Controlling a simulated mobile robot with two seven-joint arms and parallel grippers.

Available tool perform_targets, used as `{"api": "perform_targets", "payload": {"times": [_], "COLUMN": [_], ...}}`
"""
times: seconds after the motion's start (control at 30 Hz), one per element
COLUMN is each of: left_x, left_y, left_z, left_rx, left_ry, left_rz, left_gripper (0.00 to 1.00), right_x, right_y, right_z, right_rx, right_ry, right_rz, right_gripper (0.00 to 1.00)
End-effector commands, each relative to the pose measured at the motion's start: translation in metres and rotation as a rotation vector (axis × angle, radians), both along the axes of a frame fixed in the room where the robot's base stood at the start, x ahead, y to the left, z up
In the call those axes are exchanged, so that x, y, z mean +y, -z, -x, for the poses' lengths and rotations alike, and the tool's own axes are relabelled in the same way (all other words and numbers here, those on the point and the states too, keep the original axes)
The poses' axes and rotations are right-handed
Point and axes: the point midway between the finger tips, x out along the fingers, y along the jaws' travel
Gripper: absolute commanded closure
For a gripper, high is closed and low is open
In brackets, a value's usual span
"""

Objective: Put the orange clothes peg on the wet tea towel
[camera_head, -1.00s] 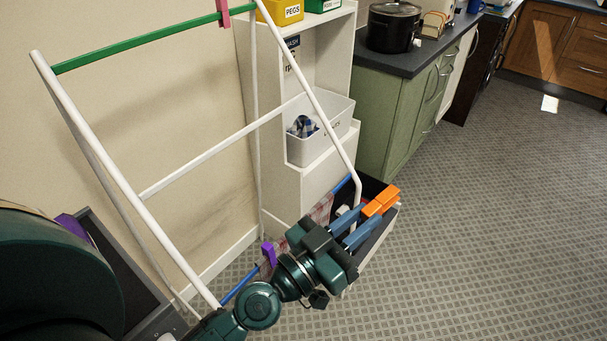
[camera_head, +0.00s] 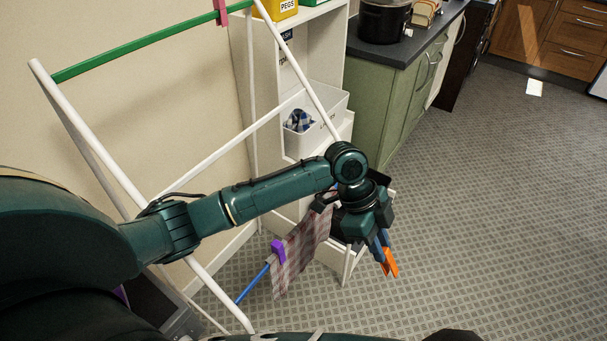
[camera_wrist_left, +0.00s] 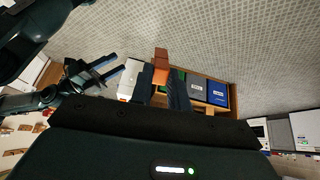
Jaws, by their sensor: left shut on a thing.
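The orange clothes peg (camera_head: 390,263) is held between the blue fingertips of my left gripper (camera_head: 381,244), which points down and right. In the left wrist view the peg (camera_wrist_left: 160,66) sits at the tips of the two fingers (camera_wrist_left: 161,88). A red-and-white checked tea towel (camera_head: 300,250) hangs over the low blue rail, left of the gripper and apart from the peg. My arm hides its upper right part. A purple peg (camera_head: 278,250) is clipped on it at the rail. My right gripper (camera_wrist_left: 100,72) shows in the left wrist view with its fingers apart and empty.
The white frame of the airer (camera_head: 130,190) stands around my left arm, with a green top rail (camera_head: 135,45) and low blue rail (camera_head: 252,285). White shelves (camera_head: 265,110) and a green cabinet (camera_head: 392,105) stand behind.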

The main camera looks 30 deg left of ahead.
Motion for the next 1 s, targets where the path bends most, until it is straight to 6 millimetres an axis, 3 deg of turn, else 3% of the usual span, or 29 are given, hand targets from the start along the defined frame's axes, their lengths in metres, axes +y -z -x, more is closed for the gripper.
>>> {"api": "perform_targets", "payload": {"times": [0.03,0.2,0.3,0.4,0.5,0.67,1.0], "left_x": [0.027,0.107,0.146,0.174,0.189,0.195,0.194], "left_y": [-0.001,-0.008,-0.019,-0.03,-0.037,-0.035,0.0], "left_z": [-0.013,-0.037,-0.047,-0.053,-0.056,-0.056,-0.056], "left_rx": [-0.024,-0.074,-0.091,-0.098,-0.099,-0.097,-0.098], "left_ry": [0.043,0.111,0.108,0.095,0.084,0.079,0.079], "left_rz": [-0.117,-0.368,-0.453,-0.503,-0.528,-0.539,-0.536], "left_gripper": [0.94,0.94,0.94,0.94,0.94,0.94,0.94], "right_x": [0.0,-0.001,-0.001,-0.001,-0.001,-0.002,-0.002], "right_y": [-0.003,-0.005,-0.003,-0.002,-0.001,-0.001,-0.002], "right_z": [0.001,0.002,0.003,0.005,0.005,0.005,0.005], "right_rx": [0.003,0.01,0.019,0.025,0.027,0.027,0.025], "right_ry": [0.001,0.003,0.005,0.008,0.009,0.01,0.009], "right_rz": [0.001,0.004,0.004,0.004,0.003,0.005,0.005], "right_gripper": [0.57,0.57,0.57,0.57,0.57,0.57,0.57]}}
